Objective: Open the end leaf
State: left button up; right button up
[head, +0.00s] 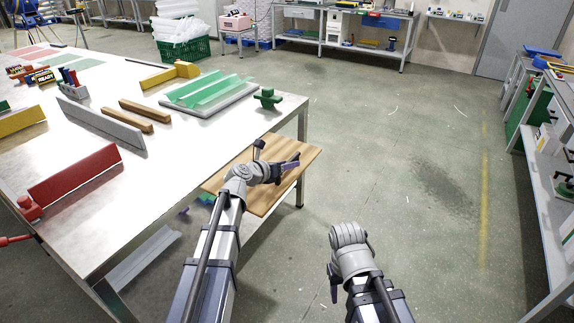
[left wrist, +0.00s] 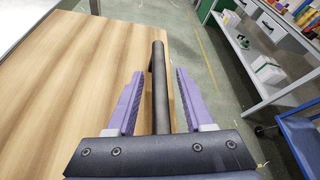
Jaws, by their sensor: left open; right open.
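The end leaf (head: 292,158) is a light wood panel at the right end of the metal-topped table (head: 150,160), partly hidden by my left arm. It also fills the left of the left wrist view (left wrist: 65,65). A black bar handle (left wrist: 158,60) runs along near its edge. My left gripper (head: 282,168) is over the leaf, its purple fingers open on either side of the bar, with visible gaps. My right gripper (head: 338,275) is apart from the leaf, over the floor to the right, its fingers mostly hidden.
On the table lie green corrugated sheets (head: 205,90), a green clamp-like piece (head: 267,98), wooden bars (head: 145,115) and a red plate (head: 75,175). A shelf bench (head: 545,200) stands at the far right. The floor between is clear.

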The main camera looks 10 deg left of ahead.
pick_arm(q)
jog(key=shift+s, duration=0.1)
jog(key=p+v, duration=0.3)
jog(key=v, duration=0.4)
jog(key=shift+s+a+r, duration=0.2)
jog(key=shift+s, duration=0.1)
jog(key=shift+f, duration=0.1)
